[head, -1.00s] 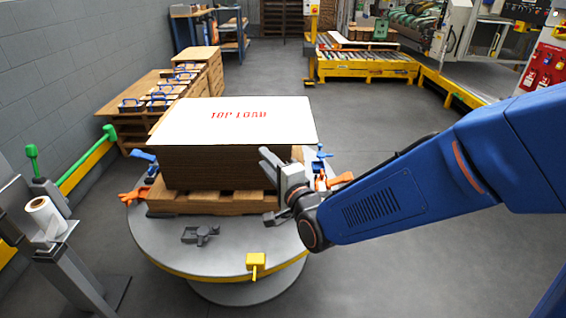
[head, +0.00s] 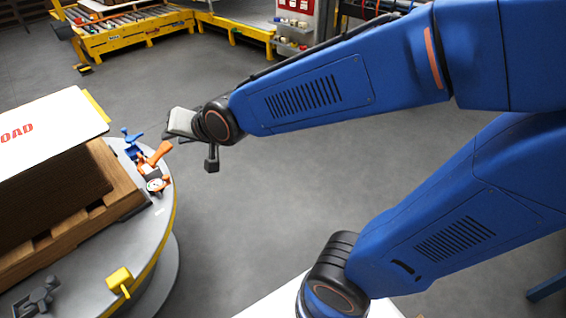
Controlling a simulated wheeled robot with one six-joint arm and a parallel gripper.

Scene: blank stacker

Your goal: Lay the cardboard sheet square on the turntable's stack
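A white sheet (head: 45,120) with red lettering, of which "OAD" shows, lies flat on top of the brown stack (head: 60,195). Its left part is cut off by the picture edge, so I cannot tell how square it lies. The stack stands on a wooden pallet (head: 75,227) on the round grey turntable (head: 85,285). My gripper (head: 183,128) is to the right of the sheet, apart from it, near the turntable's right edge. I see nothing held in it. Its fingers are seen too poorly to tell their opening.
Orange (head: 152,160) and blue (head: 132,140) clamps stand at the turntable's right edge. A yellow block (head: 120,278) sits on its front rim, and a grey clamp (head: 38,298) lies left of it. A yellow roller conveyor (head: 125,30) is at the back.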

